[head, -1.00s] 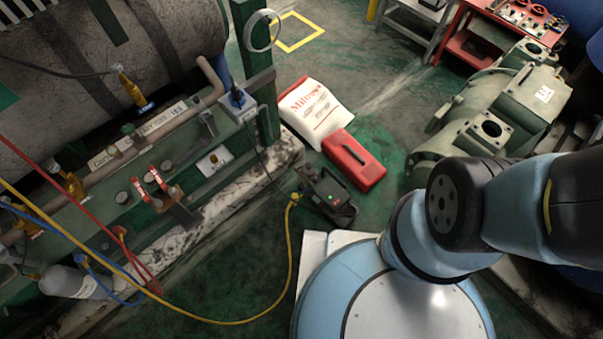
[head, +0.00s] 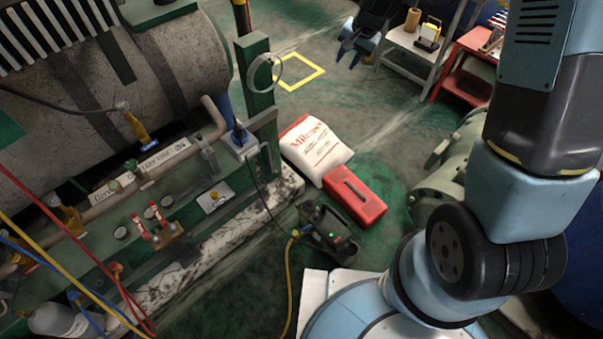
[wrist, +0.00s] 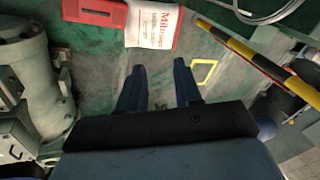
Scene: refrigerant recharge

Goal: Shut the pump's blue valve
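The pump (head: 328,235) is a dark box with a small green light, standing on the green floor in the head view. A yellow hose (head: 289,275) meets it at its left side. I cannot make out a blue valve on the pump at this size. My gripper (head: 359,50) hangs at the top of the head view, well beyond the pump and apart from it. In the wrist view my gripper (wrist: 159,68) has its two dark blue fingers spread with nothing between them. The pump does not show in the wrist view.
A red case (head: 355,197) and a white printed sack (head: 317,150) lie just behind the pump. Left is the green frame with pipes, red-handled valves (head: 158,222) and a large tank (head: 150,85). A grey cart (head: 425,50) stands at the back right.

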